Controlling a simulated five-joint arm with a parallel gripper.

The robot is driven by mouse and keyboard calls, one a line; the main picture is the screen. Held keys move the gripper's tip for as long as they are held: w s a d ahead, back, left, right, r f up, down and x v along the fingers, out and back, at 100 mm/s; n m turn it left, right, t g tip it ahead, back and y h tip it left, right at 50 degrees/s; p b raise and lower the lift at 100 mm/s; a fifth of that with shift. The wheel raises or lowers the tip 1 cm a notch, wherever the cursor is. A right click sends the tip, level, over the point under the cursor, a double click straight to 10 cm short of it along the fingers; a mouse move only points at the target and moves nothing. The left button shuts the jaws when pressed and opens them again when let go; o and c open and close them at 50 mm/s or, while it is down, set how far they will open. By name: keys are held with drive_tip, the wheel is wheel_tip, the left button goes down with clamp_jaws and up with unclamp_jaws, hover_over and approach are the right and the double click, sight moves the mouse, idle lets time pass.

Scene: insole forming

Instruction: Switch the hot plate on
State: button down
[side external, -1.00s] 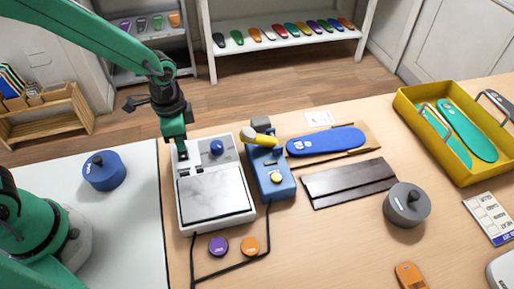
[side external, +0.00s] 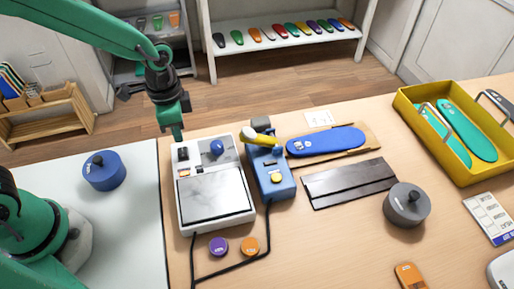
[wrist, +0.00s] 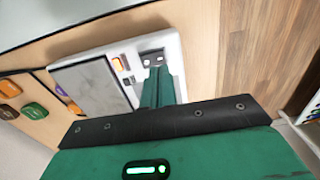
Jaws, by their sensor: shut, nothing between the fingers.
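The hot plate (side external: 188,222) is a white box with a grey metal plate (side external: 215,193), a blue knob (side external: 217,148) and a small dark switch (side external: 183,154) at its back left corner. A small orange-red patch (side external: 184,172) lies just in front of the switch; I cannot tell whether it is a lit lamp. The hot plate also shows in the wrist view (wrist: 172,44), with an orange patch (wrist: 118,64) on its panel. My gripper (side external: 178,136) is shut and empty, pointing down above and behind the switch, apart from it. It also shows in the wrist view (wrist: 158,72).
A blue press with a yellow handle (side external: 270,178) stands right of the hot plate. A blue insole (side external: 328,141), dark folded sheet (side external: 350,183), grey round weight (side external: 407,205) and yellow tray (side external: 435,150) lie further right. A blue weight (side external: 104,171) stands left. Purple (side external: 218,246) and orange (side external: 249,246) discs lie in front.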

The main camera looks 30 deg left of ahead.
sight(182, 149)
drive_tip(key=shift+r, duration=1.8)
drive_tip(key=s+a+r+n+t, duration=0.5)
drive_tip(key=s+a+r+n, duration=0.4)
drive_tip(key=s+a+r, duration=0.2)
drive_tip(key=shift+r+t, duration=0.3)
drive_tip(key=shift+r, duration=0.35)
